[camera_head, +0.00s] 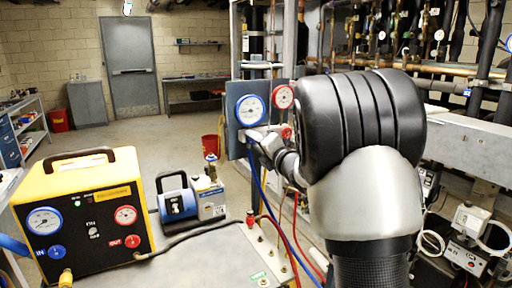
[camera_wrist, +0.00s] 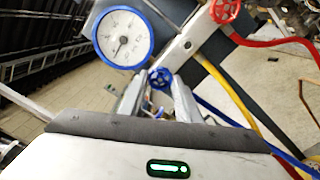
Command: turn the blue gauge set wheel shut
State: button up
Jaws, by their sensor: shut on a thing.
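The blue gauge set wheel (camera_wrist: 160,78) shows in the wrist view between the fingertips of my gripper (camera_wrist: 160,90), which is shut on it. The wheel sits on the pale manifold bar just below the blue-rimmed gauge (camera_wrist: 123,38). That gauge also shows in the head view (camera_head: 250,110), with the red-rimmed gauge (camera_head: 283,97) to its right. The red wheel (camera_wrist: 225,10) is at the upper right in the wrist view. In the head view my arm covers the blue wheel and most of my gripper.
A yellow machine (camera_head: 78,205) with gauges and a small blue pump (camera_head: 178,200) stand left of the gauge set. Blue and red hoses hang below the manifold. Pipes and a rack (camera_head: 440,70) crowd the right side. The floor behind is mostly open.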

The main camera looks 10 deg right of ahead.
jog(key=shift+d+m+p, duration=0.1)
jog(key=shift+m+p, duration=3.4)
jog(key=shift+m, duration=12)
jog(key=o, duration=1.1)
jog(key=shift+c, duration=0.2)
